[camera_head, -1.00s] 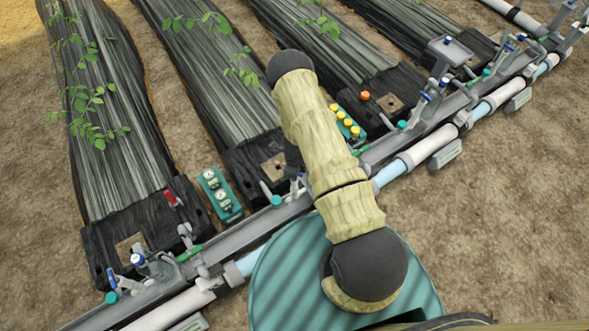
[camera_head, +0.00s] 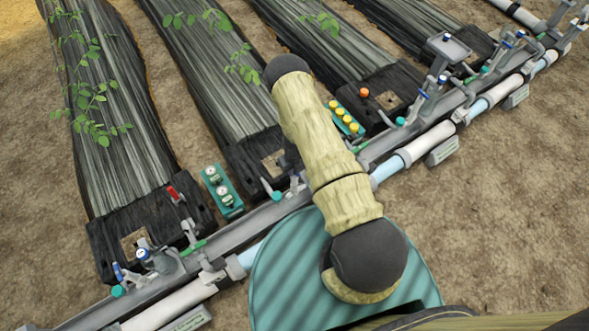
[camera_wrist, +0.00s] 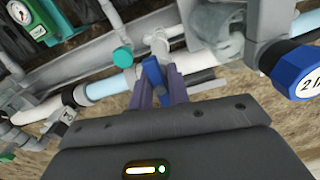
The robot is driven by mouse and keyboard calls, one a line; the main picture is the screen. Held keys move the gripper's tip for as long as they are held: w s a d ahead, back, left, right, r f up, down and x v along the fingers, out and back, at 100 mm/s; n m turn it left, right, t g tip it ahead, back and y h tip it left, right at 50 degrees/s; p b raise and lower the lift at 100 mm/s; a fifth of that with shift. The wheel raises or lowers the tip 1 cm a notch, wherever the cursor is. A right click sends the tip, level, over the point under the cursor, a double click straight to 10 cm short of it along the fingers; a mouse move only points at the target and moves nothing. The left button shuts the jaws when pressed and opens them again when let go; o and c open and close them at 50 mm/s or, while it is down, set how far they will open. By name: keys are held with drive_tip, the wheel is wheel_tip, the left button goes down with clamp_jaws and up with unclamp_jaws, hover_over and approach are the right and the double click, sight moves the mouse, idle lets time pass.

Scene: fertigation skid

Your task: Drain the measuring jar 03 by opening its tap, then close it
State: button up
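In the wrist view my gripper (camera_wrist: 158,85) points at a tap on the pipework, its two purple fingers close together. A blue tap lever (camera_wrist: 153,70) lies between the fingers, with hardly any gap on either side. I cannot tell whether they press on it. A grey-white fitting (camera_wrist: 160,42) is just beyond the lever. A clear grey cylinder (camera_wrist: 220,28), perhaps a measuring jar, stands just right of the fingers. No jar number 03 is readable. In the head view my arm hides the gripper and this tap.
A large blue knob with a partly cut-off label (camera_wrist: 300,72) is close on the right. A teal-capped fitting (camera_wrist: 123,57) is left of the fingers. A teal gauge panel (camera_head: 222,191) and a panel of yellow buttons (camera_head: 344,119) flank my arm. Bare soil (camera_head: 500,220) lies front right.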

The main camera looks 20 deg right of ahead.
drive_tip(key=o, duration=0.4)
drive_tip(key=shift+o, duration=0.2)
wheel_tip(320, 180, up, 10)
drive_tip(key=p, duration=0.8)
